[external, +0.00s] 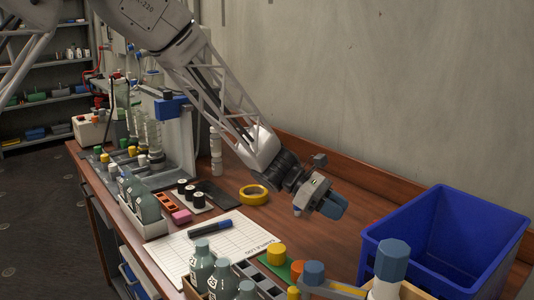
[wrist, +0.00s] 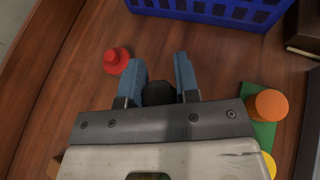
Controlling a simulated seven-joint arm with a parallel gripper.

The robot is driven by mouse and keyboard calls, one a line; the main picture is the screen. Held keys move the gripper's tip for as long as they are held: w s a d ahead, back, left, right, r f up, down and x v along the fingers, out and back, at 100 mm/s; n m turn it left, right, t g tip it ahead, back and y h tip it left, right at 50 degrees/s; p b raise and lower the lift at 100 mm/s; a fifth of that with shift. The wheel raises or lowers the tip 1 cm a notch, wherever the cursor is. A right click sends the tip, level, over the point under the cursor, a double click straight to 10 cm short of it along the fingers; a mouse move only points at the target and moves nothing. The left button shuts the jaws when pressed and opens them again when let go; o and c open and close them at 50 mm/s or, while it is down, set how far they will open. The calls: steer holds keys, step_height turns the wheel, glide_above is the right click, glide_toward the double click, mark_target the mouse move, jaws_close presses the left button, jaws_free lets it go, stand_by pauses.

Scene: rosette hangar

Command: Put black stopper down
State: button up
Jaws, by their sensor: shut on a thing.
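My gripper (wrist: 161,80) has blue fingers and is shut on the black stopper (wrist: 158,94), which shows as a dark round shape between them in the wrist view. In the external view my gripper (external: 328,205) is over the wooden table, left of the blue crate; the stopper cannot be made out there. I cannot tell how far the stopper is above the wood. A red stopper (wrist: 116,61) stands on the table just left of my fingers in the wrist view.
The blue crate (wrist: 208,10) lies ahead of my fingers. An orange stopper (wrist: 268,105) and a yellow one (wrist: 268,163) are on a green board (wrist: 256,132) to the right. Bare wood (wrist: 75,75) is left. A yellow tape roll (external: 254,195) lies behind the gripper.

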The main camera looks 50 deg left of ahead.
steer(key=w+a+f+n+t+y, duration=0.1)
steer(key=a+n+t+y, duration=0.1)
steer(key=a, duration=0.6)
steer(key=a+f+n+t+y, duration=0.2)
steer(key=a+n+y, duration=0.1)
steer(key=a, duration=0.6)
steer(key=w+a+f+n+t+y, duration=0.1)
steer(key=a+n+t+y, duration=0.2)
steer(key=a+n, duration=0.2)
steer(key=shift+w+a+f, duration=0.15)
steer(key=shift+a, duration=0.7)
steer(key=shift+w+a+f, duration=0.1)
steer(key=shift+w+a, duration=0.05)
steer(key=shift+a, duration=0.65)
steer(key=shift+w, duration=0.1)
steer(key=w+a, duration=0.1)
steer(key=w, duration=0.4)
steer(key=w+a+f, duration=0.1)
steer(key=w, duration=0.4)
steer(key=w+a, duration=0.1)
steer(key=w, duration=0.4)
steer(key=shift+w+f, duration=0.25)
steer(key=shift+w, duration=0.05)
steer(key=shift+f, duration=1.75)
steer(key=shift+f, duration=0.2)
steer(key=o, duration=0.9)
